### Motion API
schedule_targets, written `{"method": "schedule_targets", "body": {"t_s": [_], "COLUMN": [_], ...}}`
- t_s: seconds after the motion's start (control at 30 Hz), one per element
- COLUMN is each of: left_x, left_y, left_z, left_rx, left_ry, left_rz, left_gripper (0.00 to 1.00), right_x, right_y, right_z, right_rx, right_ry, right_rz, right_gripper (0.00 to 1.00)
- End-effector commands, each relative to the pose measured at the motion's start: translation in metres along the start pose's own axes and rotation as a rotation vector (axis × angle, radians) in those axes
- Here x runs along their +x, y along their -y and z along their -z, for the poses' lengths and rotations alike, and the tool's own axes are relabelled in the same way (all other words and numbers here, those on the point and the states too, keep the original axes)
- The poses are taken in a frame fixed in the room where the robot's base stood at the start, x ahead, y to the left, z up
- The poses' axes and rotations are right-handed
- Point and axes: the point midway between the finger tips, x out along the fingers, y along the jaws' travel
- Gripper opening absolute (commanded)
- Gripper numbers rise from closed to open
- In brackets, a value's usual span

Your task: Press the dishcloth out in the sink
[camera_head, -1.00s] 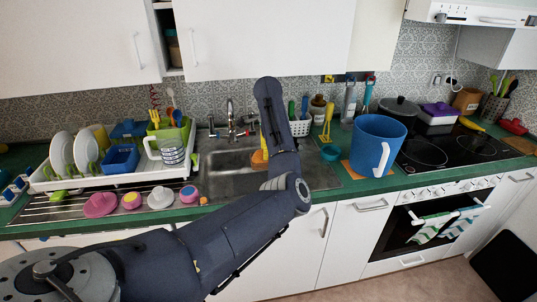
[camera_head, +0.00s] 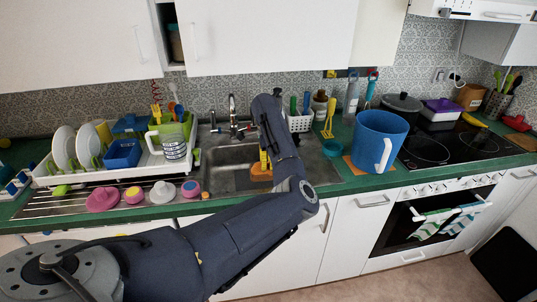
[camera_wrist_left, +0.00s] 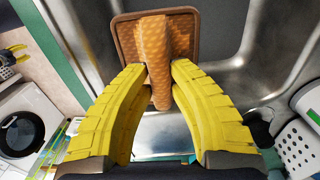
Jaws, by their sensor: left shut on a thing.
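The orange patterned dishcloth (camera_head: 261,173) is low in the steel sink (camera_head: 225,180). In the left wrist view the dishcloth (camera_wrist_left: 154,50) shows a raised fold in front of a flat brown-edged square. My left gripper (camera_head: 264,158) reaches down into the sink from above. Its yellow fingers, also in the left wrist view (camera_wrist_left: 160,85), are shut on the dishcloth's fold. I cannot tell whether the cloth's underside touches the sink floor. My arm hides part of the sink's right side. My right gripper is not in view.
The tap (camera_head: 233,115) stands behind the sink. A blue pitcher (camera_head: 376,140) and a white utensil basket (camera_head: 299,122) stand to the right.

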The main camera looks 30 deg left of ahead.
Motion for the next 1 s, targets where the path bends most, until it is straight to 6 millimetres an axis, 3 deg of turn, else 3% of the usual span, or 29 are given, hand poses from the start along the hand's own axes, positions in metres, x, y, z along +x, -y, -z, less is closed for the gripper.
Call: {"method": "schedule_targets", "body": {"t_s": [0.23,1.0], "left_x": [0.038,0.096], "left_y": [0.003,0.005], "left_z": [0.004,0.006], "left_rx": [-0.005,-0.014], "left_ry": [-0.001,0.000], "left_rz": [-0.002,-0.001], "left_gripper": [0.00,0.00], "right_x": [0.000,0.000], "right_y": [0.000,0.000], "right_z": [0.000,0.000], "right_rx": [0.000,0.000], "right_ry": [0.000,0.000], "right_rz": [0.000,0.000], "right_gripper": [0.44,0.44]}}
